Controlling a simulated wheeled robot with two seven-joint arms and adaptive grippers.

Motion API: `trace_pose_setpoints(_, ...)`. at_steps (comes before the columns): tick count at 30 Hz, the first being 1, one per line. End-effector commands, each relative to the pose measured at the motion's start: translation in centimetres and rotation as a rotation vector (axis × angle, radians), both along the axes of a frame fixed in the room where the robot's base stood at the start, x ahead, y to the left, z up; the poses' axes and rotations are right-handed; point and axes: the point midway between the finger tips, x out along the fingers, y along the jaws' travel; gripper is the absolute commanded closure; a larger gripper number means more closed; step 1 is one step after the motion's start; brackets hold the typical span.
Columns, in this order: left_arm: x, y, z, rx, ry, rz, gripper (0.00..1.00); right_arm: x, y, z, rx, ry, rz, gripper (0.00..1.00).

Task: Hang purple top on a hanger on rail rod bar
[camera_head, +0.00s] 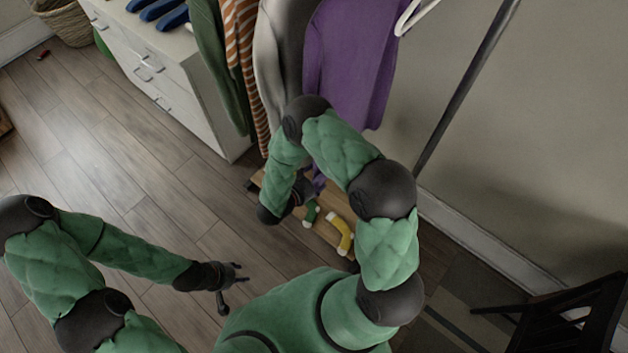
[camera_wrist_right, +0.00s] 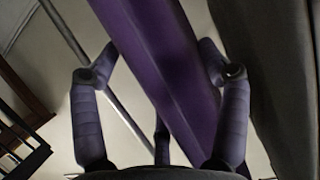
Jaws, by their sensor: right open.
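The purple top (camera_head: 352,62) hangs down at the top of the head view, beside grey and light garments. Part of a white hanger (camera_head: 416,14) shows at its upper right; whether the top is on it I cannot tell. The rail's horizontal bar is out of view. My right gripper (camera_head: 308,188) is low beneath the garments, partly hidden by its arm. In the right wrist view its fingers (camera_wrist_right: 160,72) are spread open, with the purple top (camera_wrist_right: 158,50) running between and beyond them; contact is unclear. My left gripper (camera_head: 234,287) is open and empty above the floor.
A dark slanting pole (camera_head: 465,90) stands right of the clothes. A white drawer unit (camera_head: 165,80) stands at upper left, with a basket (camera_head: 65,22) behind. Yellow and green socks (camera_head: 340,235) lie on a low wooden shelf. A black chair (camera_head: 560,315) is at lower right. The left floor is mostly clear.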

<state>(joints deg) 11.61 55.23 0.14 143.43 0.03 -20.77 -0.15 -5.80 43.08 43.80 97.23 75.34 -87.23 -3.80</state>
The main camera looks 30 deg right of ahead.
Motion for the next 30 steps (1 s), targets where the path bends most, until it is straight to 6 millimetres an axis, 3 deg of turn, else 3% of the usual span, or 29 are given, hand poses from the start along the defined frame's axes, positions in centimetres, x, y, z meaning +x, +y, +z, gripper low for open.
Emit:
trace_pose_setpoints(9,0.0,0.0,0.0,0.0,0.0,0.0,0.6,0.1,-0.2,0.0,0.0,0.0,-0.001,0.24)
trace_pose_setpoints(11,0.0,0.0,0.0,0.0,0.0,0.0,0.6,0.1,-0.2,0.0,0.0,0.0,-0.001,0.38)
trace_pose_setpoints(17,0.0,0.0,0.0,0.0,0.0,0.0,0.6,0.0,-0.2,-0.1,0.0,0.0,-0.001,0.94)
trace_pose_setpoints(30,0.0,0.0,1.2,0.0,0.0,0.0,0.6,-0.1,0.2,1.3,-0.001,-0.002,0.001,0.94)
